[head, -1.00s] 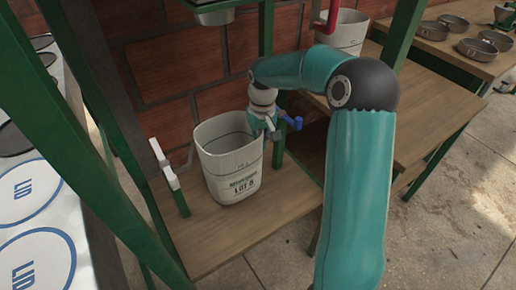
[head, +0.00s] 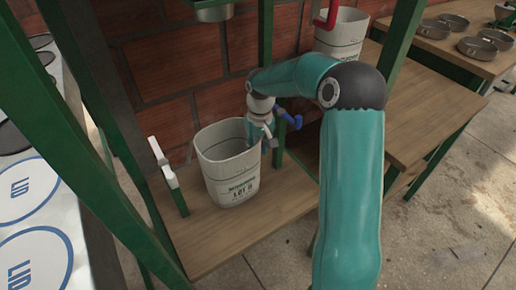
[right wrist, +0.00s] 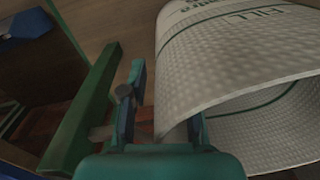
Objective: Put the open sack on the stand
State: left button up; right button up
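The open sack (head: 228,170), off-white with green and dark print, stands upright with its mouth up on the low wooden platform (head: 225,236) inside a green frame. My right gripper (head: 268,138) is at the sack's right rim. In the right wrist view the sack (right wrist: 235,65) fills the right side. There my right gripper's (right wrist: 165,115) fingers are spread, with the sack's near edge between them: one finger is outside the wall, the other at the mouth. The sack's base partly hides the platform. My left gripper is not in view.
A metal spout (head: 213,11) hangs above the sack. A white bracket (head: 163,163) on a green post stands left of it. A blue handle (head: 293,120) is behind my gripper. A second sack (head: 341,37) stands under a red pipe. Round lids (head: 25,190) lie at left.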

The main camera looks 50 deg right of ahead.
notch_tip(320, 180, up, 12)
jog(key=p, duration=0.2)
jog(key=shift+d+p, duration=0.2)
jog(key=shift+p, duration=0.1)
dwell(0.3)
jog(key=shift+r, duration=0.1)
